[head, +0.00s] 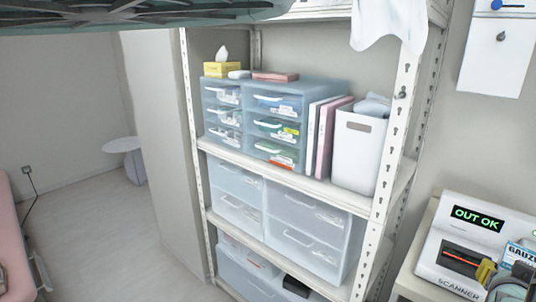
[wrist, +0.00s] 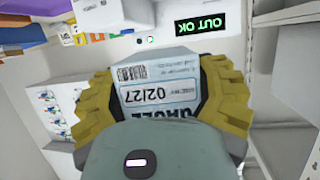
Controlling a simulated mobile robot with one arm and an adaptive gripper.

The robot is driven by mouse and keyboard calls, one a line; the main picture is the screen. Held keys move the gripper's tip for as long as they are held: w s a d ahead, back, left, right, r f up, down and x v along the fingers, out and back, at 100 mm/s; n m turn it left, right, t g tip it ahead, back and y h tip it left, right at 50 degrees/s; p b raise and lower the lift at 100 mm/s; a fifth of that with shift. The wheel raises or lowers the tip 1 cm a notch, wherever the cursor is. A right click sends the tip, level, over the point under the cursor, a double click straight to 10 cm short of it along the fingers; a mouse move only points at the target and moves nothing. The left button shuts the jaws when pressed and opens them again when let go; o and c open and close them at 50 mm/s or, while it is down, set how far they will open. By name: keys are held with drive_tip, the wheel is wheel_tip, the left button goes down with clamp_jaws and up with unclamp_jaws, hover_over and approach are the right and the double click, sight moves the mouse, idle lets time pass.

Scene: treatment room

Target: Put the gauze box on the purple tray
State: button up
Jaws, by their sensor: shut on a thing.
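The gauze box (wrist: 160,72) is a white and pale blue carton with a barcode and "02/27" printed on it, upside down in the wrist view. My gripper (wrist: 157,92) is shut on it, with a yellow finger pressed to each side. In the head view the gauze box (head: 520,256) shows at the right edge in front of the scanner, with part of my gripper (head: 498,278) below it.
The scanner (head: 462,250) reads "OUT OK" and stands on a pale surface at right. A shelf rack (head: 292,183) holds drawer units, binders and a white bin (head: 358,150). A pink couch edge (head: 12,240) is at far left. The floor (head: 125,235) between looks clear.

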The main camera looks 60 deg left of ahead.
drive_tip(key=s+d+r+m+h+p, duration=0.1)
drive_tip(key=s+d+r+h, duration=0.1)
drive_tip(key=d+r, duration=0.4)
wheel_tip(320, 180, up, 37)
drive_tip(key=p, duration=3.8)
drive_tip(key=shift+w+a+r+y, duration=0.2)
drive_tip(key=shift+w+y, duration=0.1)
